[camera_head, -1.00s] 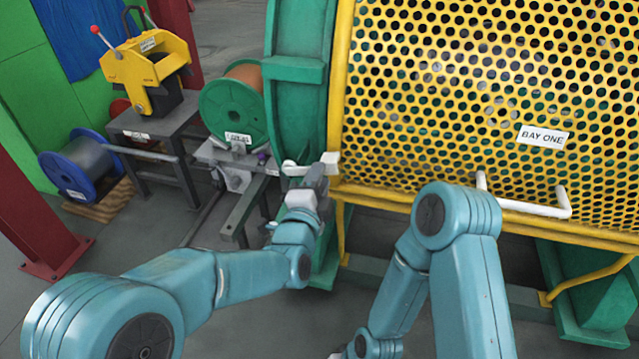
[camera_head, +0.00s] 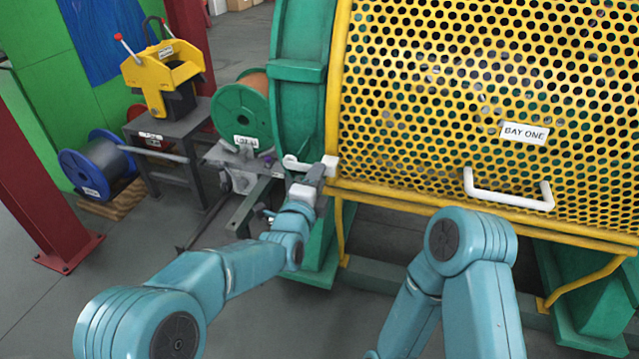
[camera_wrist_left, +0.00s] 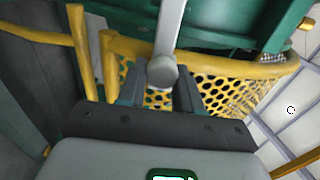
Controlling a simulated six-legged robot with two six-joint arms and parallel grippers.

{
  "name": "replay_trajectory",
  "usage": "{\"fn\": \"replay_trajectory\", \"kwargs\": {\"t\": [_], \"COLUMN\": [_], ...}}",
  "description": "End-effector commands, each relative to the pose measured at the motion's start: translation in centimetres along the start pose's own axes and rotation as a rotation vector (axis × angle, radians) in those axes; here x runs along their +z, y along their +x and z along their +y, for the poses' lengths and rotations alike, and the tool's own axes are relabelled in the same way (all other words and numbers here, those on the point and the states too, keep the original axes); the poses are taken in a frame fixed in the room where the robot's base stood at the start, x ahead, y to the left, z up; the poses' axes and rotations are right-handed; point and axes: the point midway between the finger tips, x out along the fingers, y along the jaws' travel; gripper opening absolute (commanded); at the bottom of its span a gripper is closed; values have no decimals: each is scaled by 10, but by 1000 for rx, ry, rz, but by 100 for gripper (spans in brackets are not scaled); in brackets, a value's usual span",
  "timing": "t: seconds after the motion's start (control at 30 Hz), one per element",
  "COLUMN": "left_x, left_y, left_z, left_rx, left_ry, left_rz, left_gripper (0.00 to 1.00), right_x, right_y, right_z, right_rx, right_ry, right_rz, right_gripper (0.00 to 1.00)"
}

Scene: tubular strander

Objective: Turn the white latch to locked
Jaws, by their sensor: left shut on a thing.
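The white latch (camera_head: 296,163) sits at the lower left corner of the yellow perforated guard (camera_head: 430,100), against the green frame ring. In the head view it lies roughly level, with a white block at its right end. My left gripper (camera_head: 318,173) is at the latch from below and shut on it, hiding part of it. In the left wrist view, the latch (camera_wrist_left: 170,35) shows as a pale bar with a round end between my left fingers (camera_wrist_left: 160,88). My right arm is bent at the lower right; its gripper is out of frame.
A white handle (camera_head: 508,200) and a "BAY ONE" label (camera_head: 525,132) are on the guard. A green spool (camera_head: 240,117), a yellow device (camera_head: 160,72) on a grey stand, and a blue reel (camera_head: 97,168) stand at left. A red post (camera_head: 40,190) rises at far left.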

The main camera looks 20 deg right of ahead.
Motion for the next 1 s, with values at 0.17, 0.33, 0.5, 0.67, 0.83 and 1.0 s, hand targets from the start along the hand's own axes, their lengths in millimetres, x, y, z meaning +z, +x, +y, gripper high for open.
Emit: {"fn": "replay_trajectory", "kwargs": {"t": [0.17, 0.33, 0.5, 0.67, 0.83, 1.0], "left_x": [0, 0, 0, -1, -2, -2], "left_y": [1, 2, 1, 0, -4, -23], "left_z": [2, 3, 2, 2, 1, 0], "left_rx": [5, 5, 4, 3, 3, 5], "left_ry": [6, 5, 4, 3, 3, 3], "left_rz": [2, 2, 1, 1, 1, 1], "left_gripper": [0, 0, 55, 55, 55, 55], "right_x": [0, 0, 0, 0, 0, 3], "right_y": [0, 0, 0, 0, -1, -6], "right_z": [0, 0, 0, 0, 0, -2], "right_rx": [0, 0, 0, 0, 0, 0], "right_ry": [0, 0, 0, 0, 0, 2], "right_rz": [1, 1, 1, 1, 0, -10], "right_gripper": [43, 43, 43, 43, 43, 43]}}
